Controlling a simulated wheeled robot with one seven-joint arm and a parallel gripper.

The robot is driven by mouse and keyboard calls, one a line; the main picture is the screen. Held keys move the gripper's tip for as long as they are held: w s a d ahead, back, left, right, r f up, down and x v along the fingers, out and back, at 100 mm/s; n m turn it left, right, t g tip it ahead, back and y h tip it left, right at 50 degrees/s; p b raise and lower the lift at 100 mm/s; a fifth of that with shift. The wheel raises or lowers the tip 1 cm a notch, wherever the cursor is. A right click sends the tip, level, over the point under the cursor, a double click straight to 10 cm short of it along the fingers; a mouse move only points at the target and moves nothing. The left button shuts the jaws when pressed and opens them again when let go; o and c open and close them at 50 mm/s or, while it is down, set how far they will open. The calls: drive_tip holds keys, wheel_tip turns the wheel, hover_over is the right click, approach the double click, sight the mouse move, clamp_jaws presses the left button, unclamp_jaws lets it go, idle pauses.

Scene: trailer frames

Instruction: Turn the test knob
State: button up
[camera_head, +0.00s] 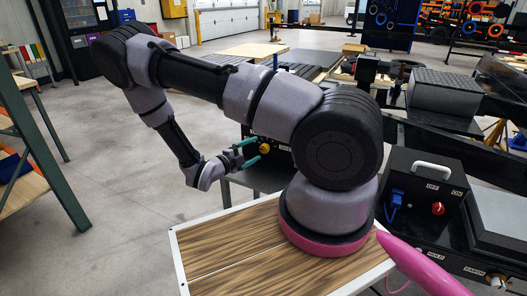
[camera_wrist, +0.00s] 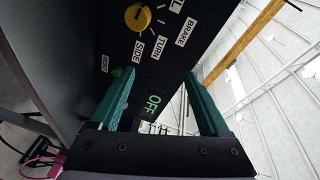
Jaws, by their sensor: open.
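A yellow knob (camera_wrist: 137,17) is on a black panel (camera_wrist: 95,30) at the top of the wrist view, with labels BRAKE, TURN and SIDE beside it. I cannot read the word "test" on any label. A yellow knob also shows just beyond my fingers in the head view (camera_head: 264,148). My gripper (camera_wrist: 158,74) has two teal fingers spread apart with nothing between them. In the wrist view the knob lies beyond the fingertips, toward the left finger's side; I see no contact. A green OFF mark (camera_wrist: 153,102) shows between the fingers.
A green button (camera_wrist: 117,71) is near the left fingertip. In the head view, a black box (camera_head: 425,185) with a red knob (camera_head: 438,208) and a blue plug (camera_head: 396,202) stands to the right. A green-legged bench (camera_head: 45,125) is at left. The concrete floor between is clear.

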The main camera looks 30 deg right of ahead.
sight(264, 150)
drive_tip(key=f+n+t, duration=0.1)
drive_tip(key=f+n, duration=0.1)
drive_tip(key=f+n+t+y, duration=0.1)
drive_tip(key=f+n+t, duration=0.1)
drive_tip(key=n, duration=0.1)
drive_tip(key=f+n+t, duration=0.1)
drive_tip(key=f+n, duration=0.1)
drive_tip(key=n, duration=0.1)
drive_tip(key=shift+w+a+f, duration=0.15)
drive_tip(key=shift+w+a, duration=0.05)
drive_tip(key=shift+w, duration=0.2)
drive_tip(key=shift+w+d+f+n, duration=0.1)
drive_tip(key=shift+w+d+n, duration=0.1)
drive_tip(key=shift+n, duration=0.1)
drive_tip(key=x, duration=1)
drive_tip(key=shift+w+a, duration=0.1)
drive_tip(key=shift+w, duration=0.05)
clamp_jaws()
